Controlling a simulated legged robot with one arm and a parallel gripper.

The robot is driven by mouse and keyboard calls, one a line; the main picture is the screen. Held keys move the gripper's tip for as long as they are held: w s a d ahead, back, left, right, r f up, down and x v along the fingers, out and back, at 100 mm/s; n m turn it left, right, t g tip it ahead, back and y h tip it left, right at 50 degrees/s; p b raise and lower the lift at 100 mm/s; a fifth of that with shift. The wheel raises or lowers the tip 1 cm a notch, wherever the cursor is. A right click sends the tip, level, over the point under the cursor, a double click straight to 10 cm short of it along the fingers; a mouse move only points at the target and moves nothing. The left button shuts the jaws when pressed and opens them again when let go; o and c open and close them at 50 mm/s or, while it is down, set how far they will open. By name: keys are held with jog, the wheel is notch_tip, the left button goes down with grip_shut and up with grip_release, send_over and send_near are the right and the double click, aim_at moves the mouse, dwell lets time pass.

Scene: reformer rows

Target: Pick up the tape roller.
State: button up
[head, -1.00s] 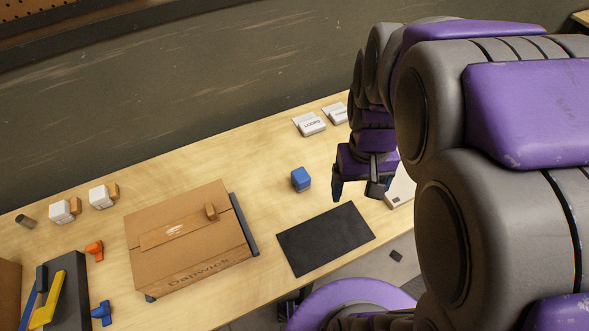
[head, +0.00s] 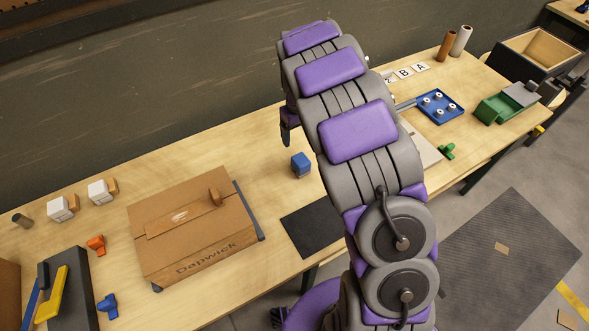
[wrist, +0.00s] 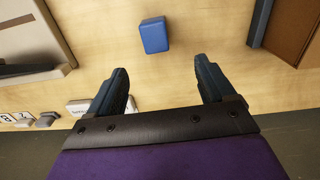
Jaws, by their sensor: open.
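I cannot tell for certain which thing is the tape roller. Small handled shapes lie on the bench: an orange one (head: 96,244) and a blue one (head: 107,306) at the left, and a green one (head: 446,152) at the right. My gripper (wrist: 163,78) is open and empty above the bench, its two fingers well apart. In the head view only part of it (head: 287,130) shows, beside my arm. A blue block (head: 300,164) stands on the bench nearby; in the wrist view it (wrist: 154,35) lies beyond the fingertips, apart from them.
A brown cardboard box (head: 190,230) stands left of a black mat (head: 305,228), which my arm partly covers. A dark holder with a yellow part (head: 50,295) is at the far left. The wall runs behind.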

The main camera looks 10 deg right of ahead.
aim_at(300, 160)
notch_tip(300, 160, down, 12)
jog(key=b, duration=0.2)
jog(key=shift+w+f+b, duration=0.15)
jog(key=shift+f+b, duration=0.05)
jog(key=shift+b, duration=0.1)
jog(key=shift+d+f, duration=0.4)
jog(key=shift+f, duration=0.3)
jog(key=f, duration=0.1)
jog(key=f+b, duration=0.1)
jog(key=f, duration=0.1)
jog(key=shift+w+d+f+b, duration=0.1)
jog(key=shift+d+f+b, duration=0.2)
jog(key=shift+b, duration=0.1)
jog(key=shift+a+f, duration=0.15)
jog(key=shift+f, duration=0.15)
jog(key=shift+c, duration=0.4)
